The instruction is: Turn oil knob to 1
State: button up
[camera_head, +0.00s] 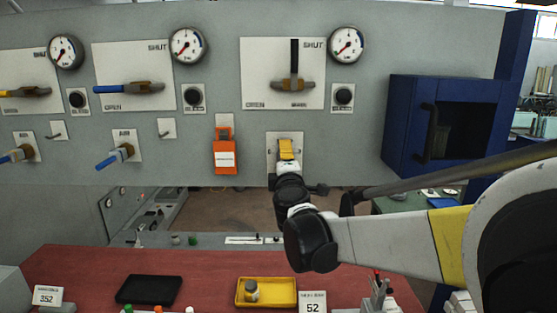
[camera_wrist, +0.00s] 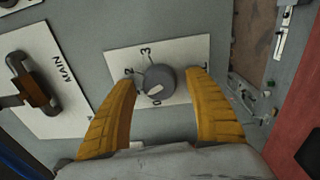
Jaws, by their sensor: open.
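A dark grey round knob (camera_wrist: 161,78) sits on a white plate (camera_wrist: 190,52) in the wrist view. The numbers 2, 3 and 0 can be read around it; a 1 cannot be made out. A pale mark shows on the knob's lower left, near the 0. No oil label is readable. My gripper (camera_head: 286,149) is in front of this plate in the head view and hides the knob there. In the wrist view its yellow fingers are open, one on each side of the knob, with visible gaps.
An orange box (camera_head: 225,157) is on the panel left of my gripper. A lever on a SHUT/OPEN plate (camera_head: 258,88) and a gauge (camera_head: 347,44) are above. A blue cabinet (camera_head: 397,125) stands at right. A red table (camera_head: 90,265) with a yellow tray (camera_head: 240,300) is below.

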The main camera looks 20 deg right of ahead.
jog(key=v, duration=1.2)
jog(key=s+d+f+m+g+h+b, duration=0.1)
jog(key=s+d+f+m+g+b, duration=0.1)
jog(key=s+f+m+b, duration=0.45)
jog(key=s+d+f+m+g+b, duration=0.1)
jog(key=s+d+f+g+b, duration=0.2)
jog(key=f, duration=0.7)
jog(key=s+d+f+m+g+h+b, duration=0.1)
jog(key=s+d+f+m+b, duration=0.15)
jog(key=f+b, duration=0.45)
jog(key=s+a+f+m+g+y+b, duration=0.1)
jog(key=s+a+f+y+b, duration=0.1)
jog(key=f, duration=0.5)
jog(key=s+a+f+m+g+y+b, duration=0.2)
jog(key=s+a+f+b, duration=0.2)
jog(key=s+f, duration=0.2)
jog(key=s+a+f+m+g+y+b, duration=0.1)
jog(key=s+a+f+m+y+b, duration=0.1)
jog(key=s+f, duration=0.3)
notch_tip(320, 180, down, 4)
jog(key=shift+a+r+g+b, duration=0.1)
jog(key=shift+a+g+b, duration=0.35)
jog(key=shift+a, duration=0.25)
